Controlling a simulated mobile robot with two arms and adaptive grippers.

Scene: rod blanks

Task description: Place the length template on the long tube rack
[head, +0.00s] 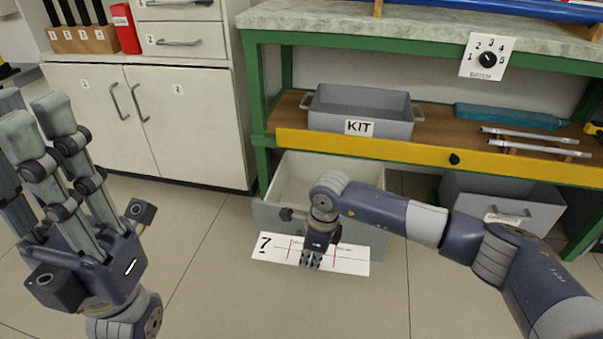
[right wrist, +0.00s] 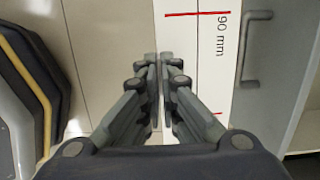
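The length template, a white plate marked 7 with red lines (head: 350,259), is in front of the open drawer. My right gripper (head: 311,260) is at its middle. In the right wrist view the gripper's fingers (right wrist: 158,75) are nearly together at the edge of the template (right wrist: 205,50), which reads 90 mm; they look shut on it. My left gripper (head: 40,115) is raised at the left, fingers apart, empty. Blue tubes rest on wooden supports (head: 378,8) on the upper bench. White tubes (head: 535,140) lie on wooden supports on the shelf. I cannot tell which is the long tube rack.
A grey KIT bin (head: 340,95) and a teal object (head: 508,116) stand on the shelf. The bench (head: 300,20) has a BATCH dial (head: 487,57). White cabinets (head: 170,120) stand left.

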